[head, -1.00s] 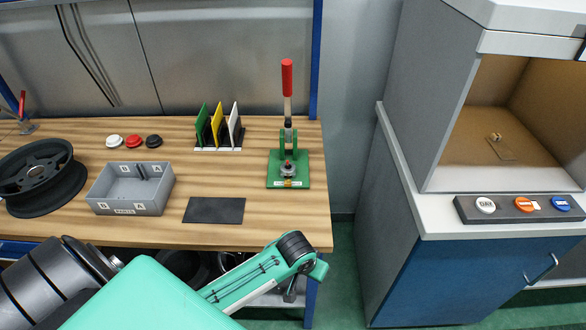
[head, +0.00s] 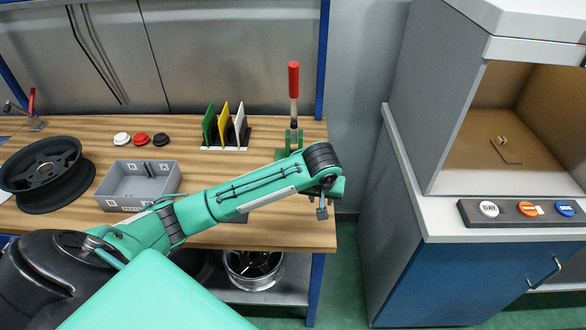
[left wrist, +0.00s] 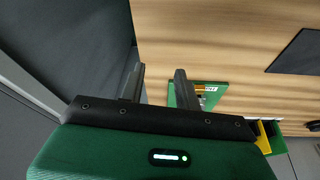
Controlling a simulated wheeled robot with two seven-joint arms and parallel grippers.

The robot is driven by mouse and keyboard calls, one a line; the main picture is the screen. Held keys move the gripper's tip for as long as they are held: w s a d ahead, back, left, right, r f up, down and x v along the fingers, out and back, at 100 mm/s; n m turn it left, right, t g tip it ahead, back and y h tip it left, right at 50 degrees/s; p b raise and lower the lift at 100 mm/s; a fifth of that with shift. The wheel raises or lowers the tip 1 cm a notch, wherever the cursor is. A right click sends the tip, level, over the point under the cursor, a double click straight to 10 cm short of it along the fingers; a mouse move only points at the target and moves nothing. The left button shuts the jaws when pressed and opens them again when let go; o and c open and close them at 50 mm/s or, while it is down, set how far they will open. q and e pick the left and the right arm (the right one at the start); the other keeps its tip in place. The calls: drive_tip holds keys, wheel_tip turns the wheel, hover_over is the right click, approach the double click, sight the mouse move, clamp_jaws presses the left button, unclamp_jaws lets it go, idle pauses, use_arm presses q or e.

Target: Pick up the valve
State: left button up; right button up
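No part is clearly recognisable as the valve. A small brass-coloured piece (head: 502,140) lies on the floor of the booth at right; its shape is too small to tell. Small dark parts (head: 148,169) stand in the grey parts box (head: 118,205). My right gripper is out of view.
A black wheel (head: 45,170) lies at left. Several coloured buttons (head: 141,139) and a plate rack (head: 226,138) stand at the back. A silver rim (head: 252,268) sits on the shelf below. A floor gap separates the table from the booth cabinet (head: 450,270).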

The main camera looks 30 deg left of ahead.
use_arm(q)
drive_tip(key=w+a+r+n+y, duration=0.2)
drive_tip(key=w+a+r+n, duration=0.5)
drive_tip(key=a+r, duration=0.4)
drive_tip(key=shift+m, duration=0.6)
drive_tip(key=x, duration=0.3)
drive_tip(key=p+x, duration=0.1)
drive_tip(key=x, duration=0.5)
drive_tip(key=shift+w+a+f, duration=0.15)
drive_tip(key=shift+a+f, duration=0.05)
drive_tip(key=shift+a, duration=0.3)
drive_tip(key=p+x, duration=0.1)
drive_tip(key=x, duration=0.1)
drive_tip(key=p+x, duration=0.1)
drive_tip(key=x, duration=0.1)
drive_tip(key=shift+a+f, duration=0.1)
drive_tip(key=shift+a, duration=0.15)
drive_tip(key=shift+a+f, duration=0.1)
drive_tip(key=shift+f, duration=0.4)
clamp_jaws()
